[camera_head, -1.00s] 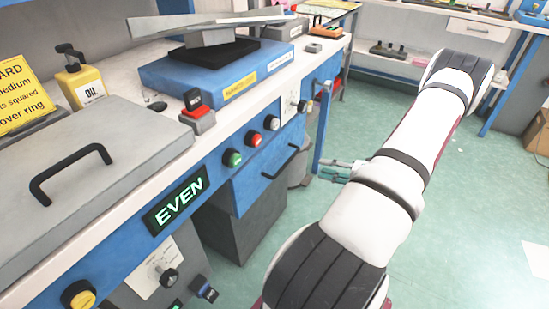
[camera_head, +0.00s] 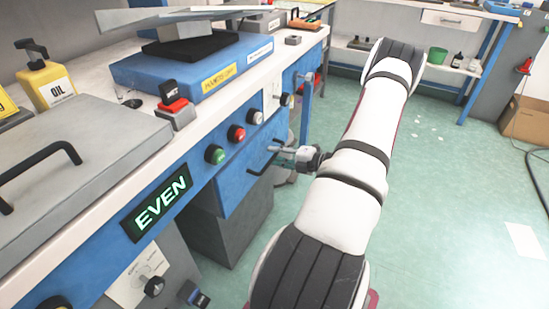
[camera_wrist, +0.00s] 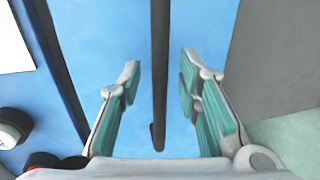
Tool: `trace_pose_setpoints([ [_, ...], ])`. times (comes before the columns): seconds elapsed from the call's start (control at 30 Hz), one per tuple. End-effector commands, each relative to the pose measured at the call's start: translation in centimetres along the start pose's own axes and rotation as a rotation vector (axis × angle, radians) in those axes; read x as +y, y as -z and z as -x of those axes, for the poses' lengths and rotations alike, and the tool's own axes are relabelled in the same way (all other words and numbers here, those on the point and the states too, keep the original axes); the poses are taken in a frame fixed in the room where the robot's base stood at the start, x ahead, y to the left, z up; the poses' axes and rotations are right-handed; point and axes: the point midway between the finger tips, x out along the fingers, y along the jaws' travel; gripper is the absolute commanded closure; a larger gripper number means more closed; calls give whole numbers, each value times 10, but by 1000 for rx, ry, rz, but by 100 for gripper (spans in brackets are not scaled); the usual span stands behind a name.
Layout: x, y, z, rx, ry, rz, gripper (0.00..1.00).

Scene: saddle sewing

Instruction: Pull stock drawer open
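The stock drawer has a blue front (camera_head: 238,187) below the bench edge, and its front fills much of the wrist view (camera_wrist: 105,35). Its black bar handle (camera_head: 259,165) runs up the middle of the wrist view (camera_wrist: 159,55). My gripper (camera_head: 283,155) is at the handle's far end in the head view. In the wrist view my gripper (camera_wrist: 160,82) is open, with one finger on each side of the handle and a gap on both sides. The drawer front looks flush with the cabinet. Contact with the handle is not visible.
Green, red and white buttons (camera_head: 236,133) line the bench front above the drawer. An EVEN display (camera_head: 158,207) is to the left. A grey cabinet (camera_head: 225,235) stands below. The green floor (camera_head: 430,200) to the right is mostly clear.

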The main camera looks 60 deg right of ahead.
Motion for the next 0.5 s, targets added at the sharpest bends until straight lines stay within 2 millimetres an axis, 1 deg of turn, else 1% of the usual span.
trace_pose_setpoints([
  [0.1, 0, 0, -6, 0, 1, 0, 69],
  [0.37, 0, 0, -7, 0, 1, 0, 69],
  [0.4, 0, 0, -7, 0, 1, 0, 71],
  [0.47, 0, 0, -7, 0, 1, 0, 84],
  [0.5, 0, 0, -7, 0, 1, 0, 94],
])
